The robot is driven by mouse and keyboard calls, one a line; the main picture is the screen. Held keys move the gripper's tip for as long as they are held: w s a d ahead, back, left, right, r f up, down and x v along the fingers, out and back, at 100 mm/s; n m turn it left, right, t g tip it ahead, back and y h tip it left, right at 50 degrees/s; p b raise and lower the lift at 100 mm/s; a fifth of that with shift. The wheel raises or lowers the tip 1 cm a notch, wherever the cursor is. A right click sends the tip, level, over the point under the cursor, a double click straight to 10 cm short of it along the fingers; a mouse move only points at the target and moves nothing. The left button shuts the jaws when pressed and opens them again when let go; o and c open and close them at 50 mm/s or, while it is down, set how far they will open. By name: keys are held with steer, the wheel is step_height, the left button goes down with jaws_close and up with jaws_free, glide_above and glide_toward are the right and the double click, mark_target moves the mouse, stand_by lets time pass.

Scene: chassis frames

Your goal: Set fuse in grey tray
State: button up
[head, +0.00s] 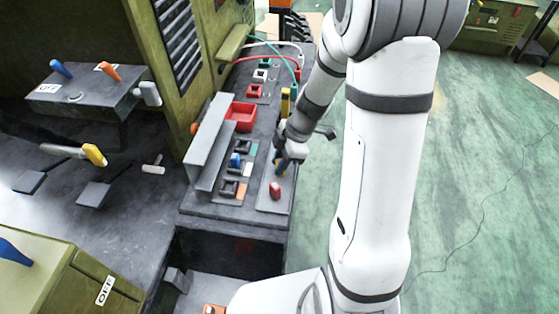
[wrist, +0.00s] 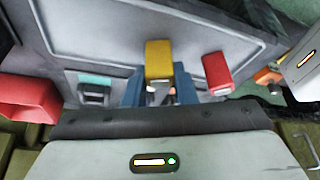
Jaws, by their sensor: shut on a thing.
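My gripper (head: 281,168) points down over the grey tray (head: 267,206) at the right edge of the bench. It is shut on a yellow fuse (wrist: 159,58), which sits between the blue fingers (wrist: 184,84) in the wrist view. The fuse is mostly hidden by the gripper in the head view. The shallow grey tray (wrist: 205,30) lies behind the fuse in the wrist view. I cannot tell whether the fuse touches its floor. A red fuse (head: 275,190) stands in the tray close to the gripper; it also shows in the wrist view (wrist: 217,72).
Sockets with coloured blocks, one blue (head: 235,160), stand left of the tray, beside a grey upright panel (head: 212,150). A red bin (head: 241,114) and a yellow block (head: 285,101) are farther back. Open green floor (head: 470,160) lies right of the bench.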

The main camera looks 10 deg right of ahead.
steer(key=shift+f+b, duration=0.2)
steer(key=shift+b, duration=0.1)
steer(key=o, duration=1)
steer(key=shift+c, duration=0.2)
steer(key=shift+r, duration=0.15)
steer(key=shift+r+p, duration=0.2)
steer(key=shift+p, duration=0.3)
steer(key=v, duration=1.1)
steer(key=s+r+m+t+h, duration=0.1)
steer(key=s+r+m+h, duration=0.1)
steer(key=s+m, duration=0.5)
steer(key=s+a+r+m+t+h, duration=0.1)
steer(key=s+r+m+h, duration=0.1)
steer(key=s+m, duration=0.5)
steer(key=shift+r+m+t, duration=0.3)
steer(key=shift+r+m, duration=0.5)
steer(key=shift+m, duration=1.2)
